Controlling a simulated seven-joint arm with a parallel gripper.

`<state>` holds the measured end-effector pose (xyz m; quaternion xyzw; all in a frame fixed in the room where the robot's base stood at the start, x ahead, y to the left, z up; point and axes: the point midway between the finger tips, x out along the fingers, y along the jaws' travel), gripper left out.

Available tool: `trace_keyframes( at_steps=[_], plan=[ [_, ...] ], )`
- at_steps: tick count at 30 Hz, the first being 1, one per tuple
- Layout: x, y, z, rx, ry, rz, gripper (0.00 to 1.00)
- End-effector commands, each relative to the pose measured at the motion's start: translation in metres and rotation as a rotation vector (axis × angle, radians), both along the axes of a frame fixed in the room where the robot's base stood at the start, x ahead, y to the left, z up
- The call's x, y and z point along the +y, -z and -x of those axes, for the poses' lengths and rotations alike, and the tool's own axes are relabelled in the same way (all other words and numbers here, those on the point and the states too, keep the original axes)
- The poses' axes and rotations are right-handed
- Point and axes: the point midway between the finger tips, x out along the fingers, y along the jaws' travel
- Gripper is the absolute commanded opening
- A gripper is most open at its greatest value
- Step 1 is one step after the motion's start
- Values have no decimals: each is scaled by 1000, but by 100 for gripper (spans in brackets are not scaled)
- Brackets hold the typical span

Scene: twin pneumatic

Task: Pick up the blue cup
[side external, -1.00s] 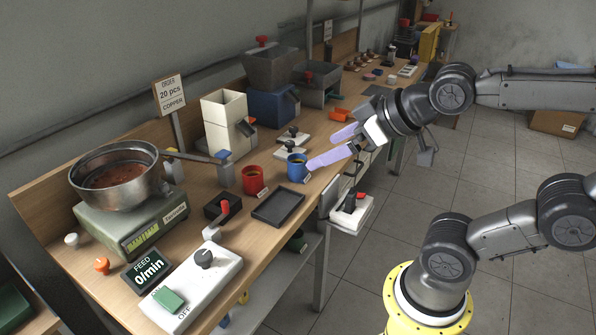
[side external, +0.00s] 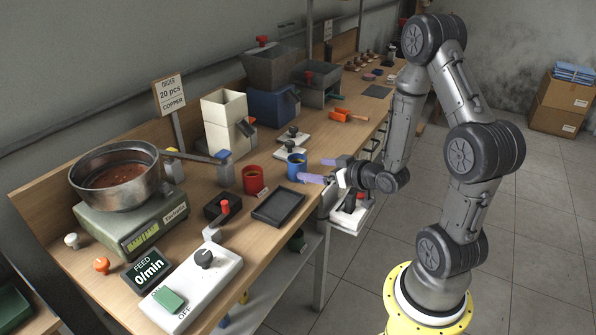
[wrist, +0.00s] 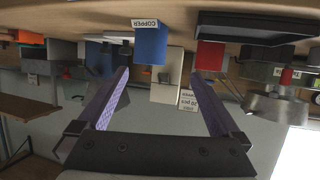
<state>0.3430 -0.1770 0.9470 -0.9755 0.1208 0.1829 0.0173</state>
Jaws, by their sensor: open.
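The blue cup (side external: 297,168) stands upright near the bench's front edge in the side external view, just right of the red cup (side external: 253,180). The blue cup also shows in the wrist view (wrist: 151,45), upside down there, with a "COPPER" label. My gripper (side external: 318,170) is open and empty, with light purple fingers pointing left toward the blue cup from its right side. In the wrist view the cup appears ahead, between the lines of the two fingers (wrist: 157,74). Whether a fingertip touches the cup cannot be told; no grip is visible.
A black tray (side external: 278,207) lies in front of the cups. A white hopper box (side external: 225,118) stands behind them. A white base with a black knob (side external: 290,147) is behind the blue cup. A scale with a metal bowl (side external: 118,178) is at left.

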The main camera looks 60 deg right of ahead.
Motion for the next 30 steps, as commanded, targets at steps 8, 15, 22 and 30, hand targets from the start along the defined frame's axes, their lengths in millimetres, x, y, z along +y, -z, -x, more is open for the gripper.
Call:
trace_keyframes(
  at_steps=[8,15,22,30],
  plan=[
    [-19,18,-7,22,46,-18,100],
    [-31,34,-47,20,46,-18,100],
    [-37,42,-65,20,48,-17,100],
    [-42,51,-93,20,45,-17,100]
  ],
)
